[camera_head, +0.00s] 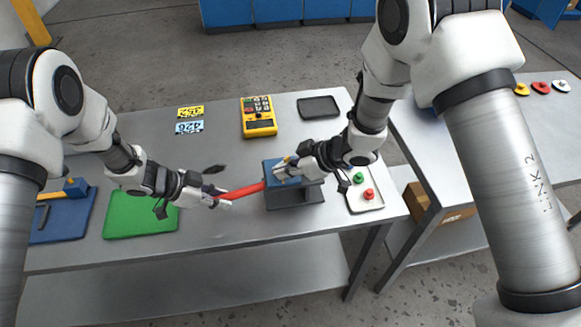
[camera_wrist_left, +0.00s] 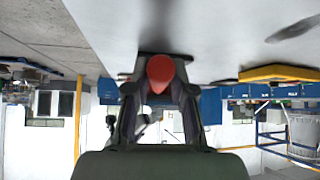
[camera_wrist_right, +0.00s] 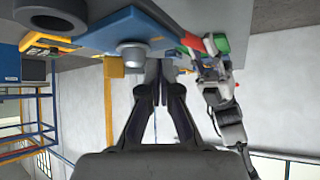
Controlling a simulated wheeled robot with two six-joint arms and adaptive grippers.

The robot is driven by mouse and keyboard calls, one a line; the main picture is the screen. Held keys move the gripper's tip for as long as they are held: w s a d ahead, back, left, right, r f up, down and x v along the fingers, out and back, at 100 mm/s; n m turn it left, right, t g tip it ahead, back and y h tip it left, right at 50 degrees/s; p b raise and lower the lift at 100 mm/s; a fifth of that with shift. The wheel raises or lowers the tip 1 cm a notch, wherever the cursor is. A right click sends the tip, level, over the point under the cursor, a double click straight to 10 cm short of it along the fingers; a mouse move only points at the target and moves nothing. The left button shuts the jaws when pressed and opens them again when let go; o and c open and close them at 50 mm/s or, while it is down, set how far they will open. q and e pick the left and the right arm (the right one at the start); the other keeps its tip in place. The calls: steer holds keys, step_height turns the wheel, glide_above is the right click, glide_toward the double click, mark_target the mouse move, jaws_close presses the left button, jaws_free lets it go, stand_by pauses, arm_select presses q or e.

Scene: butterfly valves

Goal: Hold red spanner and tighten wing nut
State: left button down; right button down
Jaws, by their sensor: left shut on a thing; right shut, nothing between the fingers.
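My left gripper (camera_head: 222,197) is shut on the red spanner (camera_head: 243,191), whose far end reaches the left side of a blue-topped grey fixture (camera_head: 294,197). The spanner's rounded red end shows between the fingers in the left wrist view (camera_wrist_left: 160,72). My right gripper (camera_head: 288,168) is over the blue top. In the right wrist view its fingers (camera_wrist_right: 155,70) are together and empty, beside a silver round part (camera_wrist_right: 132,54) on the blue plate (camera_wrist_right: 118,30). I cannot make out the wing nut clearly; the right gripper covers part of the fixture's top.
A green mat (camera_head: 140,222) and a blue mat (camera_head: 62,222) lie at left. A yellow meter (camera_head: 258,117), a black tray (camera_head: 318,107) and number plates (camera_head: 190,112) are behind. A tray with green and red knobs (camera_head: 369,195) stands right of the fixture.

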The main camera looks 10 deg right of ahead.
steer(key=shift+w+a, duration=0.1)
steer(key=shift+a, duration=0.8)
steer(key=shift+w+a, duration=0.25)
steer(key=shift+a, duration=0.15)
steer(key=shift+d, duration=0.1)
stand_by(0.9)
